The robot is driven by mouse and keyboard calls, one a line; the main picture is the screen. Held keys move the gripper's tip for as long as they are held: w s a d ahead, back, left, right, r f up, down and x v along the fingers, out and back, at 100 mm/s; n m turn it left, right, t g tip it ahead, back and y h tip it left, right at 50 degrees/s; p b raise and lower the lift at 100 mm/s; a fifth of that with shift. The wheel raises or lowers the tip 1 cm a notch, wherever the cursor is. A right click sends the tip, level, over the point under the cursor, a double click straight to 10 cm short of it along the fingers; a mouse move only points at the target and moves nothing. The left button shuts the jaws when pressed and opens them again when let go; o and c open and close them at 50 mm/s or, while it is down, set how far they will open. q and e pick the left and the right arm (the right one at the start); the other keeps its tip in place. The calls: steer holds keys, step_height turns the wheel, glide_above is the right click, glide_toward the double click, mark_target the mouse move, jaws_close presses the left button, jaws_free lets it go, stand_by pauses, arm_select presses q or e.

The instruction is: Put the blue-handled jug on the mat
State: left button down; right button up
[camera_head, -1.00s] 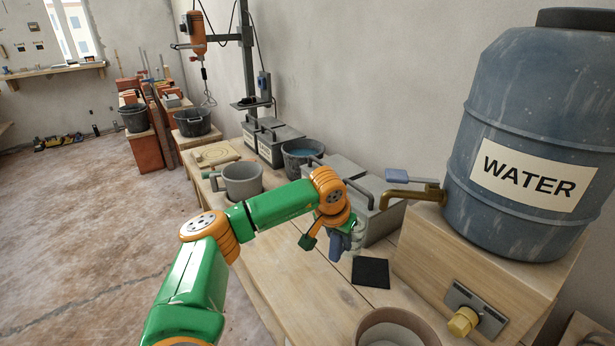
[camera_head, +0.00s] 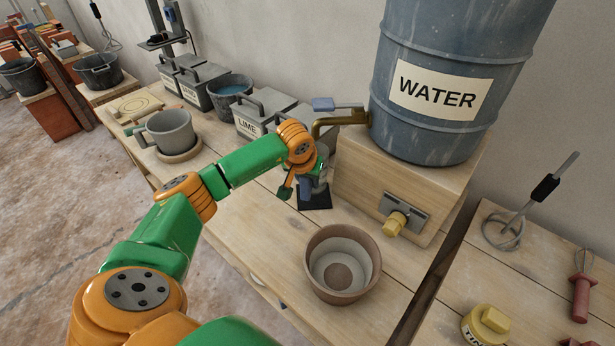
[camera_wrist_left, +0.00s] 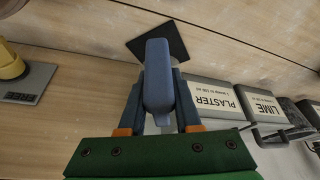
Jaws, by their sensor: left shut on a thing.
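My left gripper (camera_head: 298,182) is shut on the blue handle of the jug (camera_head: 320,173). The jug's grey body is mostly hidden behind the gripper in the head view. In the left wrist view the blue handle of the jug (camera_wrist_left: 157,72) stands between the fingers of the left gripper (camera_wrist_left: 158,98). The black square mat (camera_head: 318,204) lies on the bench under the jug in the head view, and the mat also shows beyond the handle in the left wrist view (camera_wrist_left: 172,38). I cannot tell whether the jug touches the mat. My right gripper is not in view.
A brown pot (camera_head: 342,264) stands in front of the mat. The water barrel (camera_head: 440,85) rests on a wooden box with a brass tap (camera_head: 340,121) close above the jug. A green-handled jug (camera_head: 170,131) stands at left, and a lime box (camera_head: 250,126) is behind.

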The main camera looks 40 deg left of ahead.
arm_select(q)
step_height(320, 180, down, 4)
steer(key=shift+w+r+b, duration=0.15)
steer(key=shift+r+b, duration=0.05)
steer(key=shift+b, duration=0.6)
steer(key=shift+r, duration=0.1)
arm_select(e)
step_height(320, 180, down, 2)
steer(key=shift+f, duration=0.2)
arm_select(q)
steer(key=shift+f+b, duration=0.5)
steer(key=shift+f, duration=0.1)
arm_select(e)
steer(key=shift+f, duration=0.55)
arm_select(q)
steer(key=c, duration=0.5)
jaws_free()
steer(key=shift+r, duration=0.15)
